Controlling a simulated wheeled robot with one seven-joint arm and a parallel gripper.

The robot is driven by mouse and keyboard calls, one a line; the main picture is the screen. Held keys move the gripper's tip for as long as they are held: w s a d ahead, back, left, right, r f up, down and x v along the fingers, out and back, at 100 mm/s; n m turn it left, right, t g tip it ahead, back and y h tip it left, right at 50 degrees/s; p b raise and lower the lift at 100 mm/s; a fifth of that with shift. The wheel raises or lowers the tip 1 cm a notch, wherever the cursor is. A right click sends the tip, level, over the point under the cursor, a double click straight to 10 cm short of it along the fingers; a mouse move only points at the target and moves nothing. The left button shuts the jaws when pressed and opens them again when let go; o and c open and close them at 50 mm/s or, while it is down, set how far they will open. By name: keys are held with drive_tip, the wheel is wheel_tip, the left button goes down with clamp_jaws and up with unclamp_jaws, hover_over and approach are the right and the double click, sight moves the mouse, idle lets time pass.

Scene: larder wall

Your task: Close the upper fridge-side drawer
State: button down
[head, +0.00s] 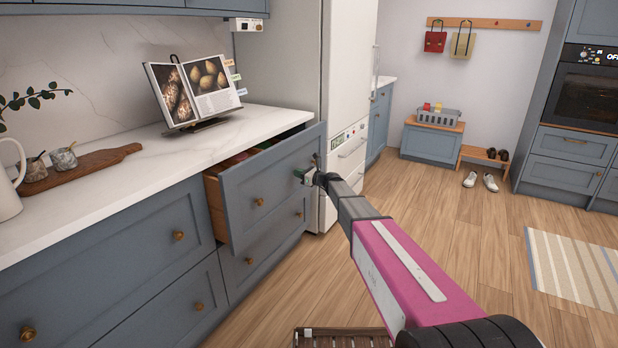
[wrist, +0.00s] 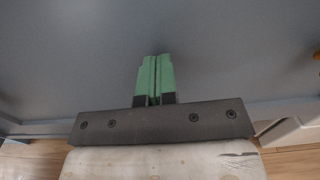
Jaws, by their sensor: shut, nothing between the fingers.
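The upper fridge-side drawer (head: 262,185) is the top blue-grey drawer next to the fridge. It stands partly open, with its wooden side and some coloured contents showing behind the front. My gripper (head: 301,176) is shut and empty, at the right part of the drawer front. In the wrist view the green fingertips of my gripper (wrist: 155,78) are together and point at the blue-grey drawer front (wrist: 70,60). I cannot tell whether they touch it. The drawer's brass knob (head: 260,202) is left of my gripper.
The white fridge (head: 345,80) stands just right of the drawer. The lower drawer (head: 265,245) beneath is shut. A marble worktop (head: 150,140) holds an open cookbook (head: 195,92). A slatted wooden thing (head: 340,338) is at the bottom edge. The wooden floor (head: 430,210) to the right is mostly clear.

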drive_tip(key=x, duration=1)
drive_tip(key=shift+w+a, duration=0.15)
drive_tip(key=shift+a, duration=0.05)
drive_tip(key=shift+w+a+r, duration=0.1)
drive_tip(key=shift+w+a, duration=0.05)
drive_tip(key=v, duration=1.5)
drive_tip(key=s+d+f+n+g+h, duration=0.25)
drive_tip(key=s+n, duration=0.25)
drive_tip(key=s, duration=0.3)
drive_tip(key=s+d+f+n+g+h, duration=0.2)
drive_tip(key=s+d+f+n, duration=0.15)
drive_tip(key=s, duration=0.55)
drive_tip(key=s+d+f+n+g+h, duration=0.25)
drive_tip(key=s+f+n, duration=0.2)
drive_tip(key=s, duration=0.35)
drive_tip(key=s+d+f+n+g+h, duration=0.1)
drive_tip(key=s+d+n+h, duration=0.3)
drive_tip(key=s+d, duration=0.3)
drive_tip(key=s+d+f+n+g+h, duration=0.1)
drive_tip(key=s+d+n+h, duration=0.3)
drive_tip(key=s+d+n, duration=0.3)
drive_tip(key=s, duration=0.5)
drive_tip(key=shift+s+h, duration=0.25)
drive_tip(key=shift+h, duration=0.05)
drive_tip(key=shift+d+f, duration=0.1)
